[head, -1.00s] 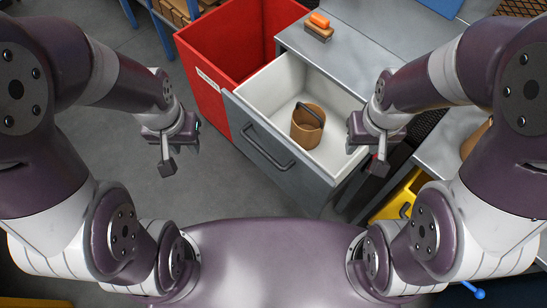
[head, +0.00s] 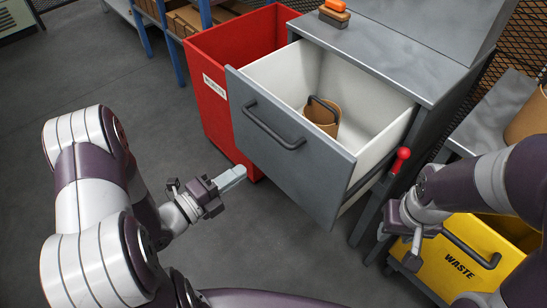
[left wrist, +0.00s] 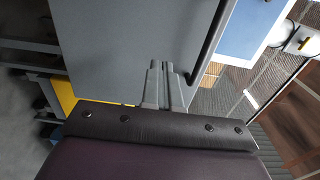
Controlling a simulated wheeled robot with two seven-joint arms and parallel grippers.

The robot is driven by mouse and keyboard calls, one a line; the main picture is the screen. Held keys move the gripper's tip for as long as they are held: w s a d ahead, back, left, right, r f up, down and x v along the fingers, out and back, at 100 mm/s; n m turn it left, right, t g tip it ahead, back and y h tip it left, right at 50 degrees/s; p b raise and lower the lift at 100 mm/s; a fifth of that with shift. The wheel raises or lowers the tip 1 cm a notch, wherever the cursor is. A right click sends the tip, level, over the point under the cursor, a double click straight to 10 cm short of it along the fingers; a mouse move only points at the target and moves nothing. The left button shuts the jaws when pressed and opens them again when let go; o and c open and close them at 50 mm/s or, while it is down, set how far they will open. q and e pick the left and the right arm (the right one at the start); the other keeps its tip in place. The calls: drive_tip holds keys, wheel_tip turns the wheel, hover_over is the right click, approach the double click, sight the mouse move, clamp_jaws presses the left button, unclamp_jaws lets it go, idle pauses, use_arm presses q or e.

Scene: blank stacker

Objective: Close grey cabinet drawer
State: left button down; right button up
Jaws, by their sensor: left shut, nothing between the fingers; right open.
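The grey cabinet (head: 385,50) has its top drawer pulled out. The drawer's grey front (head: 285,150) carries a dark bar handle (head: 272,125), and its white inside holds a brown round container (head: 322,115) with a dark handle. My left gripper (head: 240,172) is shut and empty, in front of the drawer front's lower left part; I cannot tell whether it touches. In the left wrist view its fingers (left wrist: 163,68) point at the grey front (left wrist: 130,40), with the handle (left wrist: 212,40) to their right. My right gripper (head: 410,258) is open, right of the drawer, near the yellow bin.
A red bin (head: 215,110) stands left of the drawer. A yellow bin marked WASTE (head: 470,262) stands at the right, below a red-knobbed lever (head: 402,158). An orange-topped block (head: 335,12) lies on the cabinet. The floor at left is clear.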

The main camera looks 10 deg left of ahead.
use_arm(q)
drive_tip(key=b+x, duration=0.1)
drive_tip(key=x, duration=0.9)
drive_tip(key=shift+w+d, duration=0.25)
drive_tip(key=shift+w, duration=0.1)
drive_tip(key=b+x, duration=0.8)
drive_tip(key=x, duration=1.6)
drive_tip(key=shift+r, duration=0.35)
